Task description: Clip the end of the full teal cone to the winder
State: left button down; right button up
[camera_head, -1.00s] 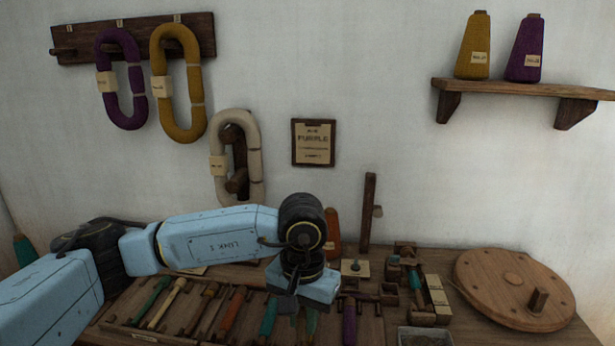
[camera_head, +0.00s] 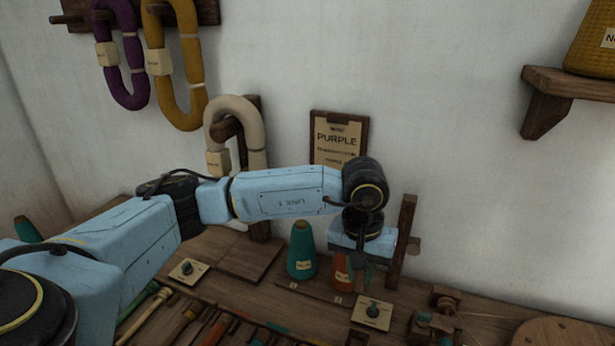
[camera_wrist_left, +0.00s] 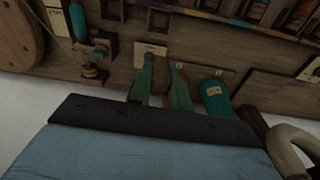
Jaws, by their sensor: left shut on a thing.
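A teal cone (camera_head: 302,252) with a label stands upright at the back of the bench; it also shows in the left wrist view (camera_wrist_left: 215,98). A wooden device like a winder (camera_head: 440,315) shows at the lower right, and in the left wrist view (camera_wrist_left: 92,68). My left gripper (camera_head: 357,270) points down in front of an orange cone (camera_head: 342,272), right of the teal cone. Its greenish fingers (camera_wrist_left: 163,85) show in the left wrist view. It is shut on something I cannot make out. No yarn end is clear. My right gripper is not in view.
A wooden post (camera_head: 402,240) stands close right of the gripper. A square plate with a knob (camera_head: 372,313) lies in front. Tools in a rack fill the bench front. Another teal cone (camera_head: 27,230) is far left. A cream hank (camera_head: 235,125) hangs behind my arm.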

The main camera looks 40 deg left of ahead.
pick_arm(q)
jog(key=w+a+r+n+t+y+p, duration=0.1)
jog(key=w+a+r+n+t+p, duration=0.15)
jog(key=a+n+p, duration=0.6)
jog(key=w+a+r+n+t+y+p, duration=0.1)
jog(key=w+a+r+n+p, duration=0.25)
jog(key=a, duration=0.95)
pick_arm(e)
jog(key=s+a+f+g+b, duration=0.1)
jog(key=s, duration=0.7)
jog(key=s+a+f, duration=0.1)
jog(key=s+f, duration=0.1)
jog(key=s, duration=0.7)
pick_arm(q)
jog(key=shift+n, duration=0.5)
jog(key=shift+w+d+f+b, duration=0.15)
jog(key=shift+f+b, duration=0.55)
jog(key=shift+f, duration=0.35)
jog(key=shift+w+a+f+b, duration=0.1)
jog(key=shift+f+b, duration=0.6)
jog(key=shift+f, duration=0.75)
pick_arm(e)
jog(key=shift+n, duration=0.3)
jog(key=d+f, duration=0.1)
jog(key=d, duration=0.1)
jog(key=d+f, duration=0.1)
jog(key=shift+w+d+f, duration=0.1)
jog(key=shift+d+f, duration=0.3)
pick_arm(q)
jog(key=shift+r, duration=0.1)
